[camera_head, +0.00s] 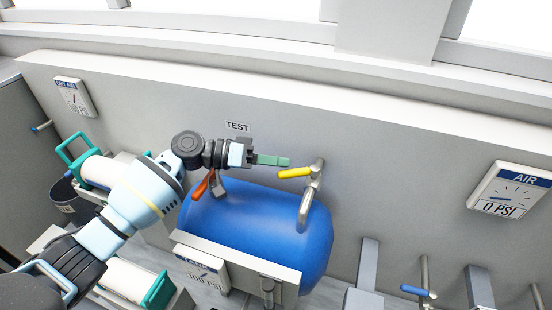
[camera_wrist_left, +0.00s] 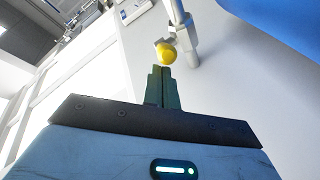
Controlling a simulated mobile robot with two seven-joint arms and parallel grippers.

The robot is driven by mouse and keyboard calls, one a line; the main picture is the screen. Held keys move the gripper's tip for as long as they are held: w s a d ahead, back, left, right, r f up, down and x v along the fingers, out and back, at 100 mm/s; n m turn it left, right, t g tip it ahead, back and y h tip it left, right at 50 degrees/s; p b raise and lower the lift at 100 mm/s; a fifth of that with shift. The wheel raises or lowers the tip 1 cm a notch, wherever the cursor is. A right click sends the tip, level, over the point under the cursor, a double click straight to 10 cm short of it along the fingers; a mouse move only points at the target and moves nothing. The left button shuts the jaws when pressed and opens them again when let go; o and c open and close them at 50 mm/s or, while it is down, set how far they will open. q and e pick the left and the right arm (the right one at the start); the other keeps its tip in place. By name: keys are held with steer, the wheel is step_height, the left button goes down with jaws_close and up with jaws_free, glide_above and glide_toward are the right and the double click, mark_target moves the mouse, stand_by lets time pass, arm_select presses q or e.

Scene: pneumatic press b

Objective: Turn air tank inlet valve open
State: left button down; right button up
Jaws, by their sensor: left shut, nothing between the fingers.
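The blue air tank (camera_head: 255,230) lies below the TEST label. A yellow valve handle (camera_head: 294,172) sits on a metal pipe (camera_head: 308,200) above the tank's right part. An orange-red handle (camera_head: 203,186) is above its left part; I cannot tell from labels which valve is the inlet. My left gripper (camera_head: 288,161) has green fingers, shut and empty. It points right, with its tips just short of the yellow handle. In the left wrist view, the shut fingertips (camera_wrist_left: 161,70) are close below the yellow handle's rounded end (camera_wrist_left: 166,53); contact is unclear. My right gripper is out of view.
A TANK gauge (camera_head: 203,268) is on the tank's front. An AIR gauge (camera_head: 508,190) reading 0 PSI is at right. A blue-handled valve (camera_head: 417,291) and posts stand lower right. White cylinders with green ends (camera_head: 98,170) are at left. The wall (camera_head: 400,170) right of the pipe is clear.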

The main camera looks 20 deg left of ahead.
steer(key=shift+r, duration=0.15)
arm_select(q)
steer(key=shift+s+d+n+t+p, duration=0.1)
steer(key=shift+s+n+t+p, duration=0.25)
steer(key=shift+t+p, duration=0.3)
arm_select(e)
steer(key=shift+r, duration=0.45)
arm_select(q)
steer(key=shift+r+p, duration=0.1)
steer(key=shift+p, duration=0.2)
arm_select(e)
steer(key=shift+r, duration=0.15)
